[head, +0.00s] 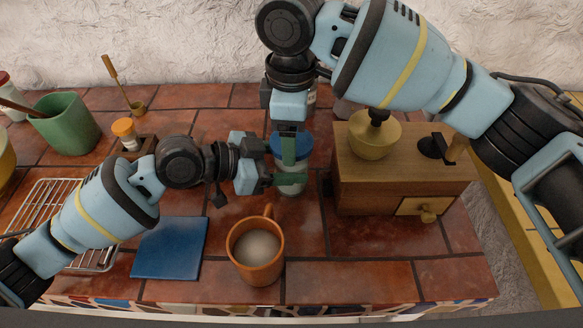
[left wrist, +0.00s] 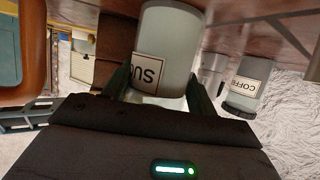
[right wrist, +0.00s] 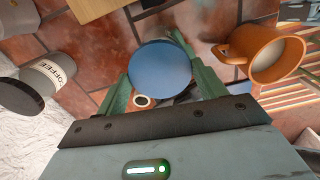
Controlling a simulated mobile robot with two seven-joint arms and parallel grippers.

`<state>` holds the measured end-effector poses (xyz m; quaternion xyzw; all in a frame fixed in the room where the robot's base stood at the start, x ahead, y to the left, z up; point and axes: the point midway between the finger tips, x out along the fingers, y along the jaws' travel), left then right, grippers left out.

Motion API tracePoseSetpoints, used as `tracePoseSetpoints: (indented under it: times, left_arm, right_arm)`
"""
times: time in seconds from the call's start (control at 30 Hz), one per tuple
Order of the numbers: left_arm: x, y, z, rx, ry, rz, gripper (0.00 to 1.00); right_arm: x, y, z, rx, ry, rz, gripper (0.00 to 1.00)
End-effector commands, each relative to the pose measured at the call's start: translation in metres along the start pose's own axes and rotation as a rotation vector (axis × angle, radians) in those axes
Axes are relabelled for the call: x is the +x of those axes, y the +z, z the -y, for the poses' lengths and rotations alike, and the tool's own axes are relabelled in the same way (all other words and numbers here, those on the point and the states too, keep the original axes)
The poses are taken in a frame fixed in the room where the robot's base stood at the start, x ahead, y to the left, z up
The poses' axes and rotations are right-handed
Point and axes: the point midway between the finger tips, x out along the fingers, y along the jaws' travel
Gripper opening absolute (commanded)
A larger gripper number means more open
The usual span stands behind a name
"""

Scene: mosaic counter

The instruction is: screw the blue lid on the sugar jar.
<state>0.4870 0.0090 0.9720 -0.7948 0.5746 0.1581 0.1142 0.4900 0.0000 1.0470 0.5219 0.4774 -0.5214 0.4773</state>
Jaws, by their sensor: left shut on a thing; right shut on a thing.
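The sugar jar (head: 291,186) stands on the tiled counter, pale with a label partly readable in the left wrist view (left wrist: 168,45). My left gripper (head: 290,180) comes in from the left, low, and is shut around the jar's body. The round blue lid (head: 304,146) is over the jar's mouth. My right gripper (head: 288,150) points down from above and is shut on the lid, which shows flat between its fingers in the right wrist view (right wrist: 160,68). The fingers hide part of the jar and rim, so I cannot tell how far the lid is seated.
An orange mug (head: 256,262) stands in front of the jar, with a blue mat (head: 170,248) to its left. A wooden grinder (head: 400,175) is close on the right. A coffee jar (right wrist: 50,78) stands nearby. A green pot (head: 68,125) and wire rack (head: 55,205) are at left.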

Motion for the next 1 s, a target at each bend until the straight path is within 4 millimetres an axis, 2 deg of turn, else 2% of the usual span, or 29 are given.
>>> tracePoseSetpoints:
  times: [0.27, 0.3, 0.47, 0.77, 1.0]
  left_arm:
    - [0.000, 0.000, 0.001, -0.001, -0.001, 0.000, 0.00]
    - [0.000, 0.000, 0.001, -0.001, -0.001, 0.001, 0.00]
    - [0.000, 0.000, 0.001, -0.001, -0.001, 0.001, 0.00]
    - [0.000, 0.000, 0.000, 0.000, -0.001, 0.001, 0.00]
    - [0.000, 0.000, 0.000, 0.000, -0.001, 0.000, 0.00]
  right_arm:
    - [0.000, 0.000, 0.000, 0.006, -0.001, 0.000, 0.42]
    - [0.000, 0.000, 0.000, 0.006, -0.001, 0.000, 0.72]
    - [0.000, 0.000, 0.000, 0.005, 0.000, 0.000, 0.92]
    - [-0.002, 0.000, 0.000, 0.005, 0.000, 0.000, 0.92]
    - [-0.023, -0.001, 0.000, 0.005, 0.002, -0.002, 0.92]
